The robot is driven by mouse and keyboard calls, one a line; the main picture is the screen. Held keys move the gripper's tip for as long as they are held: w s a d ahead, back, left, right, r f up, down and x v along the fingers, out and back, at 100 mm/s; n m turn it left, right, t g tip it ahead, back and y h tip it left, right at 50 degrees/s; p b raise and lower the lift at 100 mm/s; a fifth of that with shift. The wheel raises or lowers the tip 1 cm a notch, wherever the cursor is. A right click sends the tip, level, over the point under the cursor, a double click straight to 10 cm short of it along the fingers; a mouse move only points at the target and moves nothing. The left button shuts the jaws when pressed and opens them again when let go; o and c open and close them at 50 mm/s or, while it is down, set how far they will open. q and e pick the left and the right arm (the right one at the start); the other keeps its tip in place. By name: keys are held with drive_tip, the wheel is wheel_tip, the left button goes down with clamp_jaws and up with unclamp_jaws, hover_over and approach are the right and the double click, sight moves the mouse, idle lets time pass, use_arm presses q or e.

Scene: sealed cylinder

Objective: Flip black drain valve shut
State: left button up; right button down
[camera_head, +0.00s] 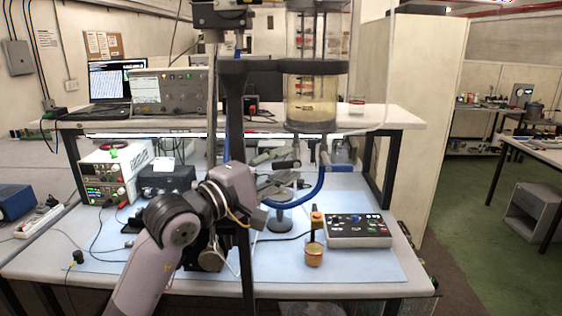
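A clear cylinder (311,100) with cloudy, yellowish liquid in its lower part stands in a dark frame above the bench. Under its base are small dark and grey fittings (338,167), and a blue hose (318,188) curves down and left from there. I cannot tell for sure which fitting is the black drain valve or how its lever is set. My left gripper (280,183) reaches in from the lower left, just below and left of these fittings. Its fingers are small and overlap the clutter behind, so I cannot see whether they touch anything. My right gripper is not in view.
A control box with knobs (358,231) and a brass-coloured weight-like piece (314,255) stand on the blue mat right of my arm. A dark upright post (234,120) rises close to my wrist. A power supply (108,172) stands at left. The mat's front right is clear.

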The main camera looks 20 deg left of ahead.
use_arm(q)
drive_tip(key=shift+c, duration=0.3)
clamp_jaws()
drive_tip(key=shift+r+m+g+y+b, duration=0.15)
drive_tip(key=shift+m+g+y+b, duration=0.15)
drive_tip(key=shift+m+g+b, duration=0.35)
drive_tip(key=shift+o, duration=0.3)
unclamp_jaws()
drive_tip(key=shift+s+a, duration=0.1)
